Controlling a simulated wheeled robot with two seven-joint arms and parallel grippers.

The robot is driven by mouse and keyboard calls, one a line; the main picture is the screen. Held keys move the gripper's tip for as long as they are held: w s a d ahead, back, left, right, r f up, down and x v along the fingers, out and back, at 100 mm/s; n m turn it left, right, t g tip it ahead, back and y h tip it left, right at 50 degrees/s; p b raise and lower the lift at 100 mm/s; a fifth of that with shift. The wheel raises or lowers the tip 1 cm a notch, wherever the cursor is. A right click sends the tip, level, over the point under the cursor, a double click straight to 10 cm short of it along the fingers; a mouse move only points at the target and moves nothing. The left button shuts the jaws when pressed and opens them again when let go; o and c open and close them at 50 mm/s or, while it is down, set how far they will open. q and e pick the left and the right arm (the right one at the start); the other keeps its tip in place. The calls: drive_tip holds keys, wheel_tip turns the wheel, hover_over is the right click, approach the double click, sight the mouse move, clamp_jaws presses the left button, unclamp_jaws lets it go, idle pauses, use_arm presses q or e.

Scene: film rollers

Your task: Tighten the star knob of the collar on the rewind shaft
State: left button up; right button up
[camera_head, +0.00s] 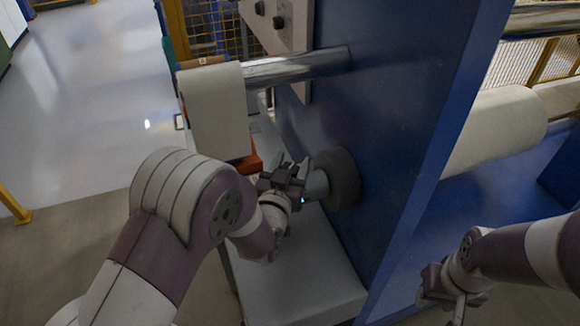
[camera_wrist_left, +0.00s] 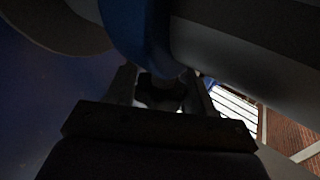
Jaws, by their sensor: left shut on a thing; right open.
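In the left wrist view a blue collar (camera_wrist_left: 140,35) sits around the grey rewind shaft (camera_wrist_left: 240,45). Its dark star knob (camera_wrist_left: 160,93) points toward my wrist, between the two fingers of my left gripper, which is shut on it. In the head view my left gripper (camera_head: 286,174) is beside the short grey shaft (camera_head: 318,186), which stands out from a dark round flange (camera_head: 343,178). There my gripper hides the collar and knob. My right gripper (camera_head: 452,298) is open and empty at the lower right, away from the shaft.
The flange is on a tall blue machine wall (camera_head: 400,130). A white roll (camera_head: 215,105) and a steel roller (camera_head: 300,66) are above. A pale platform (camera_head: 310,285) lies below my left gripper. Another large roll (camera_head: 500,125) is behind the wall at right.

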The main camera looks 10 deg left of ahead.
use_arm(q)
drive_tip(key=m+g+h+b, duration=0.1)
drive_tip(key=m+h, duration=0.2)
drive_tip(key=h, duration=0.2)
drive_tip(key=shift+d, duration=0.1)
drive_tip(key=shift+d+r+m+g+h+b, duration=0.15)
drive_tip(key=shift+m+g+h+b, duration=0.45)
drive_tip(key=shift+m+h, duration=0.95)
drive_tip(key=shift+s+d+g+h, duration=0.1)
drive_tip(key=shift+g+h, duration=0.3)
drive_tip(key=shift+h, duration=0.15)
drive_tip(key=o, duration=1)
drive_tip(key=shift+c, duration=0.2)
drive_tip(key=b+v, duration=0.1)
drive_tip(key=v, duration=1.1)
drive_tip(key=shift+s, duration=0.3)
